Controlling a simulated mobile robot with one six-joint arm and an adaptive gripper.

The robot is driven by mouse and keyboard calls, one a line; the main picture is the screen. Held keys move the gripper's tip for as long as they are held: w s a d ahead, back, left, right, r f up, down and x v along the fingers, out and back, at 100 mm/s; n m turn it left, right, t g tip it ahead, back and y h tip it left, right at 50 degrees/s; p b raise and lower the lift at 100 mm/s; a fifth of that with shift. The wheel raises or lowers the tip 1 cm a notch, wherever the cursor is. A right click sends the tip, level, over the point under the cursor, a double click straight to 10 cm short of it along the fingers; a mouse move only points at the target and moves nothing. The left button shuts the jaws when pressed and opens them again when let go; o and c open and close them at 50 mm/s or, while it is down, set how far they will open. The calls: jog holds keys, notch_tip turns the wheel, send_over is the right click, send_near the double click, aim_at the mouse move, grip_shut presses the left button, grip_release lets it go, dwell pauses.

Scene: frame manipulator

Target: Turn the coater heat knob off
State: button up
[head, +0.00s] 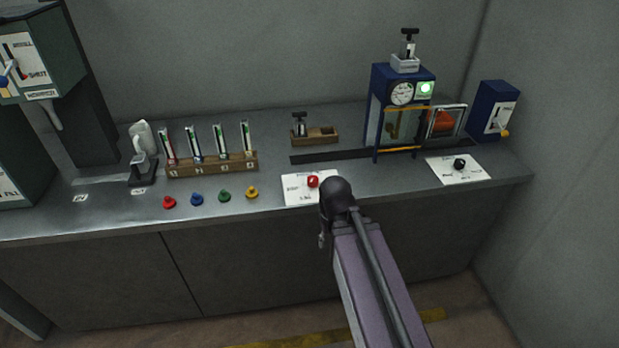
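Two knobs sit on white cards on the counter in the head view, and their lettering is too small to read. A red knob (313,181) is on the card at the middle front. A black knob (459,163) is on the card at the right, in front of the blue cabinet. I cannot tell from the labels which one is the coater heat knob. My arm reaches up from the bottom, and its dark end (337,193) overlaps the right edge of the red knob's card in the picture. I cannot make out my gripper's fingers or any contact with a knob.
The blue cabinet (377,92) has a dial and a lit green indicator. A blue lever box (494,108) stands at the far right. Several coloured buttons line the front left, before a wooden rack (213,167) of tubes.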

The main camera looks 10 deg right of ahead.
jog(key=o, duration=0.5)
jog(key=shift+d, duration=0.15)
notch_tip(320, 180, up, 12)
jog(key=f+m+p, duration=0.1)
jog(key=m+p, duration=1.1)
jog(key=m, duration=0.9)
send_over(312, 178)
jog(key=shift+r, duration=0.25)
jog(key=shift+f+b, duration=0.15)
jog(key=shift+b, duration=0.25)
notch_tip(312, 178, down, 14)
jog(key=b, duration=1.3)
jog(key=shift+r, duration=0.25)
